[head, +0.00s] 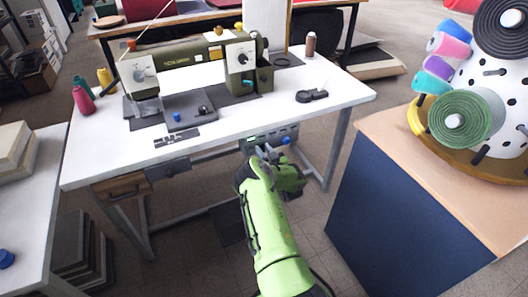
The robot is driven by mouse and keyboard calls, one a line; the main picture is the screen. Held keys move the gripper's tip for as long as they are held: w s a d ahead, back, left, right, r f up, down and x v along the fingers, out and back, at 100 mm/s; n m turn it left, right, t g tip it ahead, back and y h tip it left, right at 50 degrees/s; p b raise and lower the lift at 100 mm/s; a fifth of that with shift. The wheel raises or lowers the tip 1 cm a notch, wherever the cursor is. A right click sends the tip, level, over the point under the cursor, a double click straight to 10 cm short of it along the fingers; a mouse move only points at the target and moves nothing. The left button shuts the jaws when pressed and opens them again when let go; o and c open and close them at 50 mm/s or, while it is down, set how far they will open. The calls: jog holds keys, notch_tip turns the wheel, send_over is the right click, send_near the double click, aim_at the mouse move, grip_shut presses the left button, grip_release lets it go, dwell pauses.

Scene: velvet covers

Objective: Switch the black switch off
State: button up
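A grey control box (259,136) hangs under the front edge of the white sewing table (325,85), with small controls on its face and a blue knob (285,140) at its right. I cannot make out a black switch on it; my gripper covers part of its lower face. My green arm reaches up from the bottom, and my gripper (267,152) is right in front of the box. Its fingertips are small and partly hidden, so I cannot tell whether they touch the box or are open or shut.
An olive sewing machine (190,54) stands on the table, with thread spools (84,100) at left and a black object (311,95) at right. A blue-sided cabinet (395,215) bears a spool stand at right. A wooden drawer (122,187) hangs under the table's left.

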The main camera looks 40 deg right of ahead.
grip_shut()
jog(key=shift+s+f+t+b, duration=0.1)
jog(key=shift+f+t+b, duration=0.45)
jog(key=shift+t, duration=0.15)
jog(key=shift+r+t+h, duration=0.1)
jog(key=shift+t+h, duration=0.2)
jog(key=shift+t, duration=0.2)
jog(key=o, duration=0.5)
grip_release()
